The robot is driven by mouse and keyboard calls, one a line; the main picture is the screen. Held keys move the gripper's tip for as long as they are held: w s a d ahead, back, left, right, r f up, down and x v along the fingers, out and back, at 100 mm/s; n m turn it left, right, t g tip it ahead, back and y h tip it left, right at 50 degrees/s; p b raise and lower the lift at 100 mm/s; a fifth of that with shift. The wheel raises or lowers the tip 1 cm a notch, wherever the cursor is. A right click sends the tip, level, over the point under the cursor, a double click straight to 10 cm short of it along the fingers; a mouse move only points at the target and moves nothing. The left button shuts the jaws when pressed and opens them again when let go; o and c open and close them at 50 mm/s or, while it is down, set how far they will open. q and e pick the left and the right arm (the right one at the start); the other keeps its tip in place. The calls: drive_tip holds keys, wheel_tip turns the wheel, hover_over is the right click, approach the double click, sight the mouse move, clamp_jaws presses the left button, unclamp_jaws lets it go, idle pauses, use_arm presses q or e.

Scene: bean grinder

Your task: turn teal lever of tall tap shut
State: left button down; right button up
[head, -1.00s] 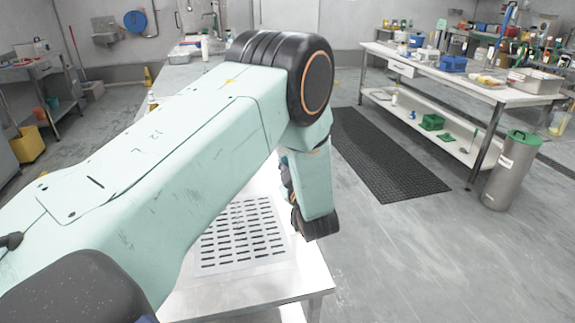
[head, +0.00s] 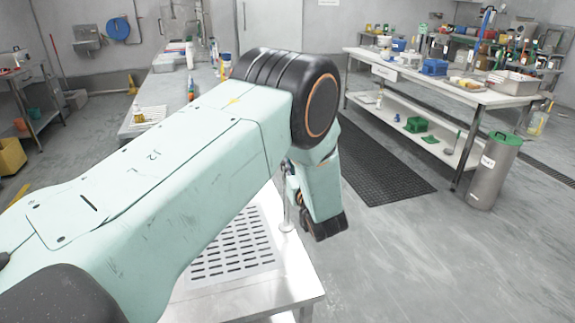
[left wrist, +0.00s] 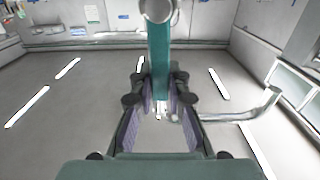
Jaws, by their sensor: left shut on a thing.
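The teal lever (left wrist: 159,62) stands upright in the picture at the top middle of the left wrist view, with a round silver end piece (left wrist: 158,9) above it. My left gripper (left wrist: 160,98) is shut on the lever, a finger on each side of its lower part. A bent grey metal pipe (left wrist: 240,115), seemingly the tap's spout, runs to the right of the fingers. In the head view my left arm hides the lever and most of the gripper. A thin metal post (head: 287,212) shows beside my wrist at the table's right edge. My right gripper is not in view.
A perforated white mat (head: 240,245) lies on the metal table (head: 250,292) under my left arm. To the right are a black floor mat (head: 385,175), a steel bin with a green lid (head: 495,172) and a loaded bench (head: 400,77). The floor between is clear.

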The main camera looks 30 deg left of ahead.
use_arm(q)
drive_tip(key=shift+w+m, duration=0.1)
drive_tip(key=shift+m, duration=0.2)
drive_tip(key=c, duration=1.3)
unclamp_jaws()
drive_tip(key=shift+d, duration=0.1)
drive_tip(key=v, duration=0.7)
drive_tip(key=shift+d, duration=0.15)
drive_tip(key=shift+s, duration=0.2)
